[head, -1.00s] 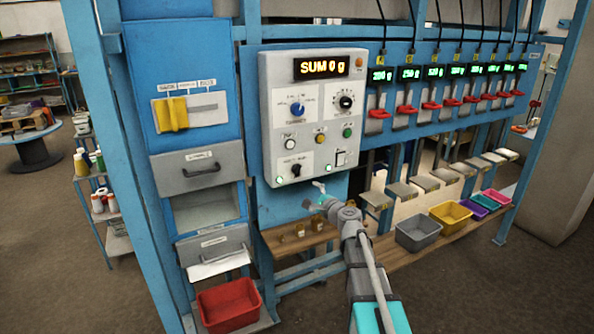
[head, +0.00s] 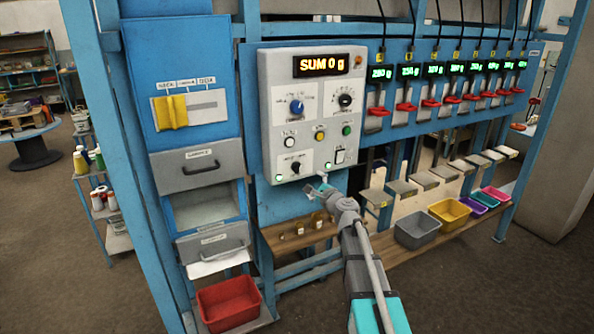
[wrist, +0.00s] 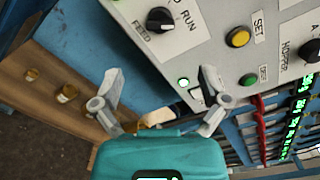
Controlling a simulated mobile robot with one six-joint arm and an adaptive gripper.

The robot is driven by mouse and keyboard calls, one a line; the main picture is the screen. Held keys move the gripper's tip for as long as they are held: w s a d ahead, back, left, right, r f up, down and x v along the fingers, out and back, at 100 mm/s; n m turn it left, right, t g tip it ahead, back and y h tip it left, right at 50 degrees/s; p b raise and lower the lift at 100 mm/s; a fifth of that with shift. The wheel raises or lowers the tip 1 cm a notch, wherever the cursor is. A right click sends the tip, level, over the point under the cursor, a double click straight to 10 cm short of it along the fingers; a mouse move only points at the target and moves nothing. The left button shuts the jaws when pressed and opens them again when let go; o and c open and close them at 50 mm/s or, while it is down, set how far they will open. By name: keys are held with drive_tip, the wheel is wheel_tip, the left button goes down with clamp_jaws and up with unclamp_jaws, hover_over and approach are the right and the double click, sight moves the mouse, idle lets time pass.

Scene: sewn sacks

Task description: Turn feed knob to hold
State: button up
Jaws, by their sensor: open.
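The feed knob (wrist: 160,20) is a black rotary knob at the top of the wrist view. FEED and RUN are printed beside it, and another label is cut off by the picture edge. In the head view the feed knob (head: 295,167) sits at the lower left of the grey control panel (head: 271,150). Its exact pointer direction is hard to tell. My gripper (wrist: 160,78) is open and empty, its fingers spread apart below the knob and not touching it. In the head view my gripper (head: 316,188) is just below the panel's lower edge.
A yellow SET button (wrist: 238,38), a green button (wrist: 248,80) and a lit rocker switch are close to my right finger. A wooden shelf (head: 325,234) with small brass weights lies below. A blue dial (head: 296,106) is higher on the panel.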

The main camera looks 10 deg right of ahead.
sight(298, 169)
drive_tip(key=x, duration=1.1)
drive_tip(key=shift+w+a+f, duration=0.1)
drive_tip(key=shift+w, duration=0.2)
